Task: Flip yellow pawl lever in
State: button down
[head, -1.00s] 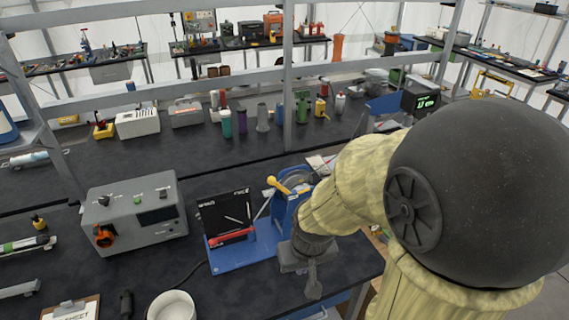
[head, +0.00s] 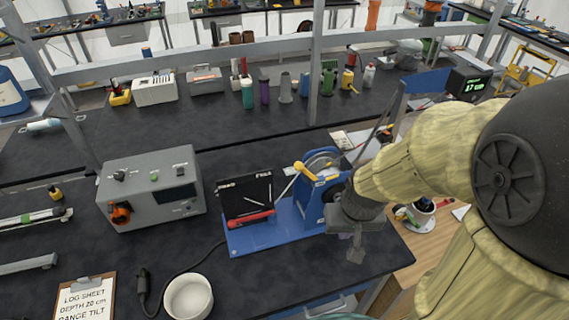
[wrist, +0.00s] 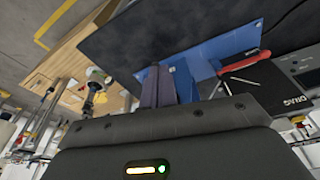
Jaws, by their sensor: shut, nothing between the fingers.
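The yellow pawl lever (head: 305,172) is at the upper left of the blue winch frame (head: 311,204), beside its round drum (head: 322,161). Its rounded end points up and left. A pale rod slants down and left from near it. My gripper (head: 355,254) hangs at the right front of the winch, apart from the lever, with its fingers pointing down. Its dark fingers also show shut and empty in the wrist view (wrist: 158,88), in front of blue metal. The lever cannot be made out in the wrist view. My forearm hides part of the winch's right side.
A blue base (head: 262,236) carries a black panel with a red tool (head: 250,219). A grey instrument box (head: 152,190) stands left. A white bowl (head: 188,298) and clipboard (head: 85,300) are in front. A grey rail post (head: 316,65) rises behind.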

jog(key=w+a+r+n+h+p, duration=0.2)
jog(key=w+a+r, duration=0.2)
jog(key=a+r, duration=0.4)
jog(key=w+a+r+n+h+p, duration=0.2)
jog(key=w+a+r, duration=0.3)
jog(key=a+r, duration=0.3)
jog(key=a+n, duration=0.1)
jog(key=a, duration=0.3)
jog(key=shift+w+a+r+g+h, duration=0.15)
jog(key=shift+w+r+g+h, duration=0.15)
jog(key=shift+h, duration=0.1)
jog(key=shift+f, duration=0.1)
jog(key=w+d+f+p, duration=0.3)
jog(key=d+f+p, duration=0.2)
jog(key=d+f, duration=0.2)
jog(key=shift+d+f, duration=0.3)
jog(key=shift+f, duration=0.35)
jog(key=shift+w, duration=0.1)
jog(key=shift+r, duration=0.1)
